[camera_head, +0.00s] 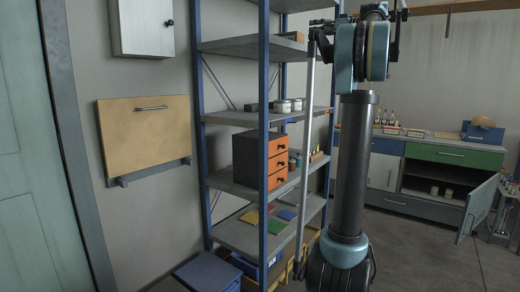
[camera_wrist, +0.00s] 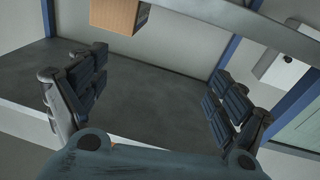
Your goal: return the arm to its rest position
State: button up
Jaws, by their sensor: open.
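My gripper (camera_wrist: 160,72) shows in the wrist view with its two dark fingers spread wide apart, one at the left and one at the right. Nothing is held between them. Behind the fingers lies a grey shelf board (camera_wrist: 165,95), with an orange-brown box at the top of the picture. In the head view my arm (camera_head: 352,160) stands upright in front of the shelf unit's right side, and its upper joint reaches the top edge. I cannot make out the gripper's fingers clearly there.
A blue-framed shelf unit (camera_head: 264,150) stands close by, bearing an orange drawer box (camera_head: 277,168), jars and coloured mats. A wall cabinet and tan fold-down panel (camera_head: 145,130) are at left. A bench (camera_head: 455,156) with its lower door open (camera_head: 478,208) is at right. Floor between is clear.

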jog(key=s+d+f+m+h, duration=0.2)
jog(key=s+f+m+h, duration=0.35)
jog(key=f, duration=0.55)
jog(key=s+d+f+m+t+h, duration=0.1)
jog(key=s+d+f+m+h, duration=0.3)
jog(key=f+h, duration=0.5)
jog(key=s+d+f+m+h, duration=0.1)
jog(key=s+f+m+h, duration=0.5)
jog(key=f, duration=0.7)
jog(key=s+a+f+n+g+y, duration=0.2)
jog(key=s+a+f+g, duration=0.1)
jog(key=s+f, duration=0.8)
jog(key=s+a+f+n+g+y, duration=0.1)
jog(key=s+a+f+g, duration=0.3)
jog(key=s+f, duration=0.6)
jog(key=s+a+f+n+g+y, duration=0.2)
jog(key=s+a+f, duration=0.5)
jog(key=f, duration=1.2)
jog(key=s+g+y, duration=0.1)
jog(key=s+g, duration=0.1)
jog(key=s, duration=0.2)
jog(key=shift+s+n+y, duration=0.35)
jog(key=shift+c, duration=0.6)
